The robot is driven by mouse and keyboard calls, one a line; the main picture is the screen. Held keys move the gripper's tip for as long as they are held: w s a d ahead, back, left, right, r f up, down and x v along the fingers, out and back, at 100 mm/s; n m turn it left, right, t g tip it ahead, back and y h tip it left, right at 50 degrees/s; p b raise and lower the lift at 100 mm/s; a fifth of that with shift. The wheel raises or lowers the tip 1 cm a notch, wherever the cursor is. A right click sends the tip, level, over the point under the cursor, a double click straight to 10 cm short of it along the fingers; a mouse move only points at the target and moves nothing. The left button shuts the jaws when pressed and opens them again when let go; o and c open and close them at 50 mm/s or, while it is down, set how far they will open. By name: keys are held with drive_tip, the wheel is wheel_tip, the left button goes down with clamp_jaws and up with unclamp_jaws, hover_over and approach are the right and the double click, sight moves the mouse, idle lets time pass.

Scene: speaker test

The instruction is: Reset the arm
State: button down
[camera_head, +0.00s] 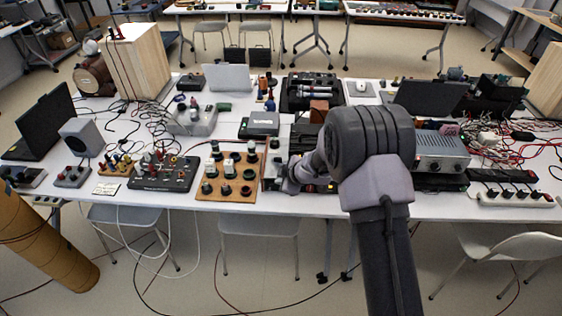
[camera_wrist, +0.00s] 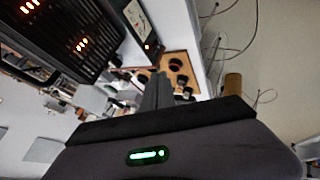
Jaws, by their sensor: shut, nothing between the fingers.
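My arm rises from the bottom of the head view and bends over the table's front edge. My gripper (camera_head: 288,184) is partly hidden by the arm's own links, just right of a wooden board with dark knobs (camera_head: 207,190). In the wrist view my gripper's grey fingers (camera_wrist: 158,80) are together, with nothing between them. They point toward the wooden board, which lies beyond them there. A green light glows on the gripper body.
The white table (camera_head: 330,207) is crowded with instruments, cables and a grey speaker box (camera_head: 81,138). A grey metal-fronted instrument (camera_head: 441,153) stands right of my arm. A black unit with orange lights (camera_wrist: 70,25) fills the wrist view's upper left. Chairs stand in front.

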drive_tip(key=s+d+r+m+t+h+b, duration=0.1)
drive_tip(key=s+d+r+m+h+b, duration=0.15)
drive_tip(key=d+r+m, duration=0.55)
drive_tip(key=s+d+r+m+t+h+b, duration=0.1)
drive_tip(key=s+d+r+t+h, duration=0.3)
drive_tip(key=r, duration=0.7)
drive_tip(key=s+d+r+m+g+b, duration=0.1)
drive_tip(key=s+d+r+m+g, duration=0.3)
drive_tip(key=s, duration=0.3)
drive_tip(key=s+a+m+y+b, duration=0.1)
drive_tip(key=s+a+m+y, duration=0.1)
drive_tip(key=s, duration=1)
drive_tip(key=s+a+f+m+g+y+b, duration=0.1)
drive_tip(key=s+m, duration=0.4)
drive_tip(key=s, duration=0.7)
drive_tip(key=shift+s+a+f+y+b, duration=0.15)
drive_tip(key=shift+s+a+y+b, duration=0.25)
drive_tip(key=shift+a, duration=0.3)
